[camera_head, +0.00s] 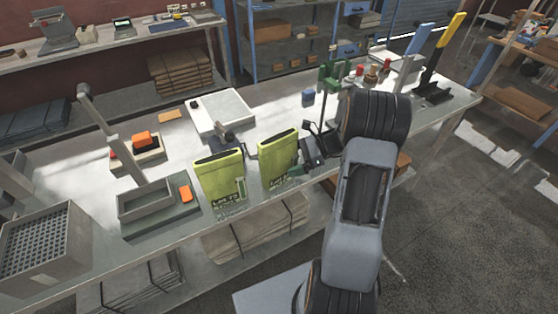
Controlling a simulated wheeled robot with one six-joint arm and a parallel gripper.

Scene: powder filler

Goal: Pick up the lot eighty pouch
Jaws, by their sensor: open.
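Two lime-green pouches stand upright near the front edge of the workbench, in the middle. The left pouch (217,179) stands clear of my gripper. The right pouch (278,156) has my gripper (304,149) close at its right side. My gripper is open and appears empty. I cannot tell whether a finger touches the pouch. My arm comes in from the lower right.
The grey workbench (255,218) also holds a white flat box (220,110) behind the pouches. A grey tray (146,203) on a post stand and an orange item (185,193) lie left. A yellow-handled lever (445,45) stands far right. Little bench room lies between the pouches.

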